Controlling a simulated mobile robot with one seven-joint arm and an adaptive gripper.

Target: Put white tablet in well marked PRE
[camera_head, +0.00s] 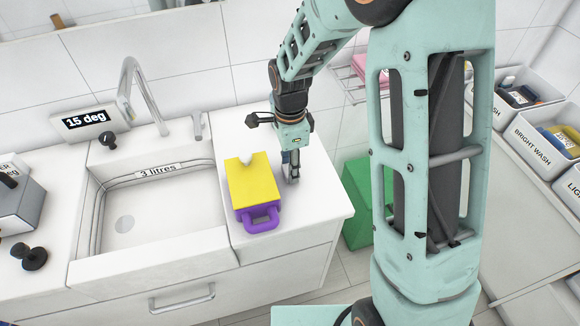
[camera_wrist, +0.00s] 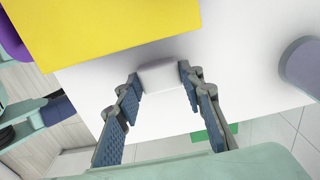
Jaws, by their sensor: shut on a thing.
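The white tablet (camera_wrist: 157,77) is a small rounded block between the fingertips of my gripper (camera_wrist: 161,82) in the wrist view. My gripper is shut on it, above or at the white counter beside the yellow-topped box. In the head view my gripper (camera_head: 292,178) points down just right of that box, and I cannot make out the tablet there. I see no well marked PRE in either view.
The yellow-topped box (camera_head: 252,184) with a purple handle (camera_head: 260,220) stands close left of my gripper. A sink (camera_head: 150,206) lies further left. A green bin (camera_head: 358,205) stands beyond the counter's right edge. Labelled baskets (camera_head: 545,135) stand at right.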

